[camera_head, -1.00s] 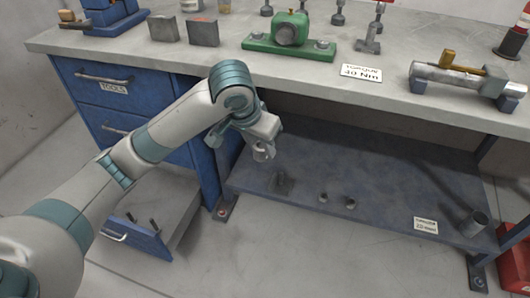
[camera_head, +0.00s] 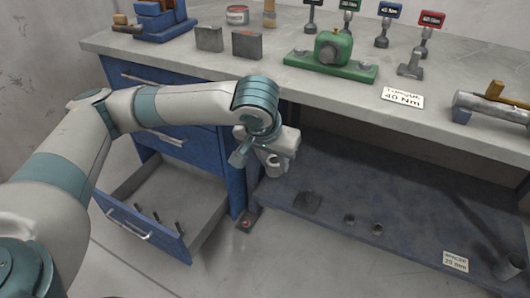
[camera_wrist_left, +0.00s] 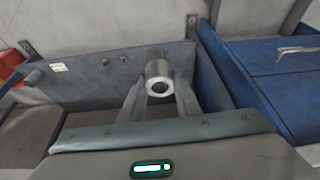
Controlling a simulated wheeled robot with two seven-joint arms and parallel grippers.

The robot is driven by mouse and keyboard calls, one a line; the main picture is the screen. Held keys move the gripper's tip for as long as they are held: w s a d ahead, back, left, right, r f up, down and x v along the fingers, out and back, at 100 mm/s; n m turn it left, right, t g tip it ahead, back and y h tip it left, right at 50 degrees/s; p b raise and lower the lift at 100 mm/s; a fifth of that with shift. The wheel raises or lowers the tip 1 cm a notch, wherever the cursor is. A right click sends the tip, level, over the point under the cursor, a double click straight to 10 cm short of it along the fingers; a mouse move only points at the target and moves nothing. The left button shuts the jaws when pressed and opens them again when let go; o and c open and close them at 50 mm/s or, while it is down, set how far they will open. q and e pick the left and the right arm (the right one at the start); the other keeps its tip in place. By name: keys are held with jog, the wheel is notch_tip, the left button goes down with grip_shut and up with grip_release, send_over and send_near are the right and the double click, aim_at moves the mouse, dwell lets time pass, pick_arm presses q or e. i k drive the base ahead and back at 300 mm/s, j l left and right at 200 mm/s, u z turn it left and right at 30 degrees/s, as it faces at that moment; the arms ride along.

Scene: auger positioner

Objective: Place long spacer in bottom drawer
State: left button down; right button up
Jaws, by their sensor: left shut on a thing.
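My left gripper (camera_head: 271,162) is shut on a grey metal spacer, a hollow cylinder (camera_wrist_left: 158,72) seen between the fingers in the left wrist view. It is held in the air in front of the bench, above the lower shelf's left end. In the head view the fingers largely hide the spacer. The bottom drawer (camera_head: 139,224) of the blue cabinet is pulled open, below and left of the gripper. A few small dark upright pegs (camera_head: 156,216) show inside it. My right gripper is not in view.
The blue-grey lower shelf (camera_head: 330,180) carries two small cylinders (camera_head: 349,219), a larger cylinder (camera_head: 510,266) and a spacer label (camera_head: 455,261). The upper drawers (camera_head: 158,134) are shut. The benchtop (camera_head: 240,73) overhangs the shelf and holds a green fixture (camera_head: 333,52). Floor in front is clear.

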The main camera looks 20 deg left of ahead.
aim_at(195, 221)
jog(key=u, duration=1.2)
jog(key=i+l, duration=0.1)
jog(key=i, duration=0.45)
